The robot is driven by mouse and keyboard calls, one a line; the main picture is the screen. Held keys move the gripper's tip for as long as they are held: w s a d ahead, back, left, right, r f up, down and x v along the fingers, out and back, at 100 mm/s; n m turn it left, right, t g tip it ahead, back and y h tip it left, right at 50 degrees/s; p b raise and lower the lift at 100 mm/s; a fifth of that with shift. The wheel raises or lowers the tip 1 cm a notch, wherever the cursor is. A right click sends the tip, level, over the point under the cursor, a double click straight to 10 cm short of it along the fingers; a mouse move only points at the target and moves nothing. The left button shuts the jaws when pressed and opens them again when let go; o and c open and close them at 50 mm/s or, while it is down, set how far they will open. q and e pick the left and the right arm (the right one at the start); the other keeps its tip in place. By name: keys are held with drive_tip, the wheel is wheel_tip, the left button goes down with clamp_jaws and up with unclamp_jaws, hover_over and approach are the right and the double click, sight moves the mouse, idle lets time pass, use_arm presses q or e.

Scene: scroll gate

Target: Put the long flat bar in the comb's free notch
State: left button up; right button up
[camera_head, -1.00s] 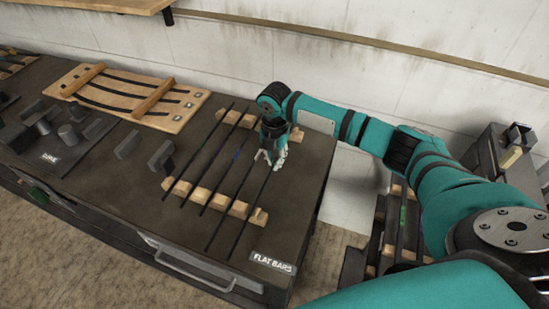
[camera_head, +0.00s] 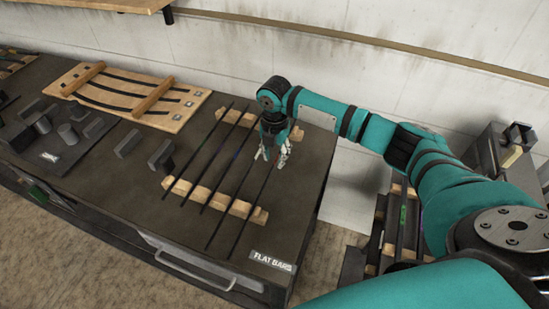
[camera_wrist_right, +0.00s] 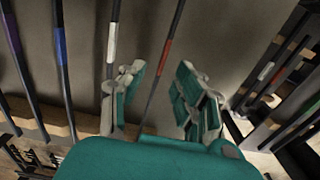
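Several long dark flat bars lie side by side across pale wooden blocks on the dark bench top. The rightmost long flat bar (camera_head: 240,226) runs under my right gripper (camera_head: 273,155). In the right wrist view, a bar with a red mark (camera_wrist_right: 165,55) lies between the two open fingers of my right gripper (camera_wrist_right: 160,90). A bar with a white mark (camera_wrist_right: 112,40) passes by the left finger. Nothing is gripped. I cannot tell the comb or its free notch for certain. My left gripper is not in view.
A "FLAT BARS" label (camera_head: 271,261) sits at the bench's front right. A wooden board with curved dark strips (camera_head: 140,97) lies at the left. Upright dark blocks (camera_head: 160,155) stand left of the bars. A rack with more bars (camera_head: 400,220) stands at the right, below my arm.

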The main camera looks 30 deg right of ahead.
wheel_tip(320, 180, up, 10)
drive_tip(key=shift+r, duration=0.2)
drive_tip(key=shift+s+f, duration=0.1)
idle(0.5)
